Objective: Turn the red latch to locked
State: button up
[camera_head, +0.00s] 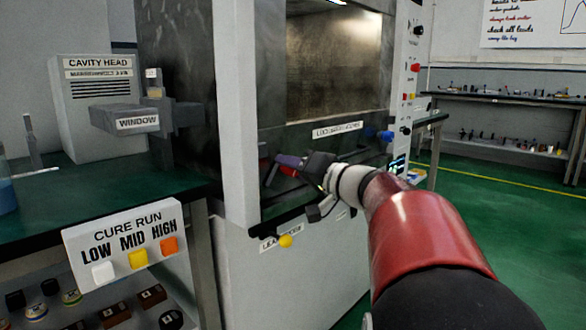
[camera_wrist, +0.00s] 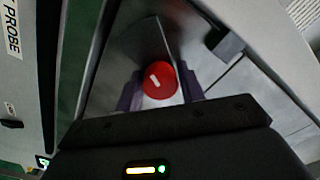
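The red latch (camera_wrist: 160,80) shows in the wrist view as a round red disc with a short white mark, tilted, near the middle. The purple fingers of my gripper (camera_wrist: 160,98) stand apart, one on each side of the disc. Whether they touch it I cannot tell. In the head view my gripper (camera_head: 282,166) is at the front of the grey machine (camera_head: 240,120), below its opening. A small red part (camera_head: 289,171) shows beside the purple finger there. My gripper and wrist hide most of that spot.
A blue knob (camera_head: 385,135) sits on the machine front to the right of my gripper, and a yellow knob (camera_head: 285,241) is below. A green-topped bench with a CURE RUN panel (camera_head: 125,243) stands at the left. Green floor (camera_head: 480,220) is clear at the right.

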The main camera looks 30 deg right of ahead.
jog(key=c, duration=0.5)
jog(key=shift+o, duration=0.2)
jog(key=shift+a+m+b, duration=0.1)
jog(key=shift+m+b, duration=0.2)
jog(key=shift+m, duration=0.1)
jog(key=m+b, duration=0.1)
jog(key=m, duration=0.1)
jog(key=shift+m, duration=0.4)
jog(key=m, duration=0.4)
jog(key=shift+m+b, duration=0.3)
jog(key=shift+b, duration=0.1)
jog(key=m+p, duration=0.1)
jog(key=m, duration=0.4)
jog(key=shift+r, duration=0.15)
jog(key=m+p, duration=0.1)
jog(key=m, duration=0.3)
jog(key=shift+m+p, duration=0.3)
